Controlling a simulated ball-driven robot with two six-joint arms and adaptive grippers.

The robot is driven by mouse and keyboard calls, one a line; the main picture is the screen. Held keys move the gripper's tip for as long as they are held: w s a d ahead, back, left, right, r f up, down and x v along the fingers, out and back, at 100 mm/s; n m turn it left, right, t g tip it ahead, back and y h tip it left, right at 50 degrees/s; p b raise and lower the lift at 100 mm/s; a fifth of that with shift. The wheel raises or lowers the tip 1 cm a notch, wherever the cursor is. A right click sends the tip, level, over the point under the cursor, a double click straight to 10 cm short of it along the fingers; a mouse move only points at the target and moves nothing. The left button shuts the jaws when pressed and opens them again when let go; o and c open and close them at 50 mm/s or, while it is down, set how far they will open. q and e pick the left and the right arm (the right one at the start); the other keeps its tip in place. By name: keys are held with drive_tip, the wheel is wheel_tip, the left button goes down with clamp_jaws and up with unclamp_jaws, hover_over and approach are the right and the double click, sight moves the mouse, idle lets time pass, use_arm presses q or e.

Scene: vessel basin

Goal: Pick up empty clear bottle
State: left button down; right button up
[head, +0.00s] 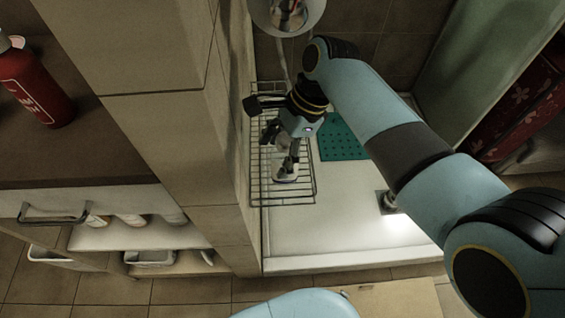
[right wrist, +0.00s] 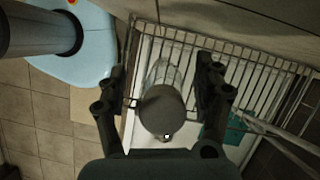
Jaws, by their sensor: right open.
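The clear bottle (right wrist: 164,74) shows in the right wrist view, with a round grey cap (right wrist: 163,108) towards the camera and a see-through body behind it. It is at the wire rack (head: 282,200); whether it touches the wires I cannot tell. My right gripper (head: 279,158) is over this rack in the head view. In the right wrist view its two fingers (right wrist: 161,82) are open, one on each side of the bottle, with gaps visible. In the head view the gripper mostly hides the bottle. My left gripper is not in view.
A tiled wall (head: 225,120) stands directly left of the rack. A green perforated mat (head: 341,137) lies in the white basin (head: 340,235). A red bottle (head: 36,85) stands on the counter at far left. Open shelves (head: 140,236) hold several containers.

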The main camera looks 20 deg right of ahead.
drive_tip(key=shift+w+d, duration=0.1)
drive_tip(key=shift+d, duration=0.05)
drive_tip(key=shift+c, duration=0.3)
drive_tip(key=shift+c, duration=1.3)
drive_tip(key=c, duration=0.9)
drive_tip(key=shift+o, duration=0.2)
drive_tip(key=shift+r, duration=0.1)
